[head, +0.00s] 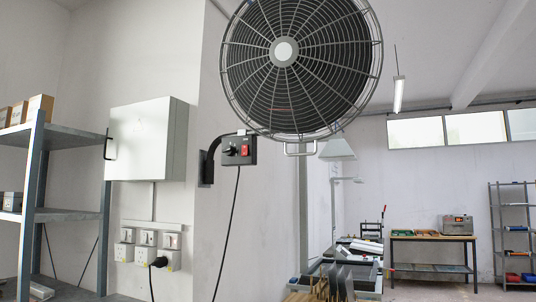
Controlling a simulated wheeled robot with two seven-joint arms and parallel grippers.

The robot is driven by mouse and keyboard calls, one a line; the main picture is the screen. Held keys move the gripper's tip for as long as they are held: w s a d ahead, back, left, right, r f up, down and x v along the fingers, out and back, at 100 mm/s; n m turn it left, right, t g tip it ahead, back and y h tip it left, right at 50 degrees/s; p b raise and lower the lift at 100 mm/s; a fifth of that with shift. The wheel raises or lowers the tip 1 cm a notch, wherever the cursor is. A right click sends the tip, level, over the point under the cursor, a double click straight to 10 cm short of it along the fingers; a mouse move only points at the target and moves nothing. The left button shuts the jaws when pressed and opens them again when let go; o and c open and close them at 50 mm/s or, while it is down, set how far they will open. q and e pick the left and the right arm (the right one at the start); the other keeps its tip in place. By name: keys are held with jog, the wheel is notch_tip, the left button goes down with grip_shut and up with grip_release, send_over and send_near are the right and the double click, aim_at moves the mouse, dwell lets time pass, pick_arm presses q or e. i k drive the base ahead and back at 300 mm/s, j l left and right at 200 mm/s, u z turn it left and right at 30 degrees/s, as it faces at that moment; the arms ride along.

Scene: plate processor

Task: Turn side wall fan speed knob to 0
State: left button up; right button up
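A large round wall fan (300,65) with a wire cage hangs at the top middle of the head view. A small black control box (239,151) sits just below and left of it on a curved wall bracket. A dark speed knob (229,151) is on the left of the box, and a red switch (245,151) is to its right. The knob's setting is too small to read. Neither of my grippers is in view.
A grey shelf (60,135) with boxes stands at the left beside a white wall cabinet (148,139). Sockets (145,255) with a black plug are below the cabinet. A table with dark plates (340,275) is low in the middle. A wooden workbench (434,240) stands farther back.

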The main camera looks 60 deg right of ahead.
aim_at(229, 150)
jog(key=z, duration=1.7)
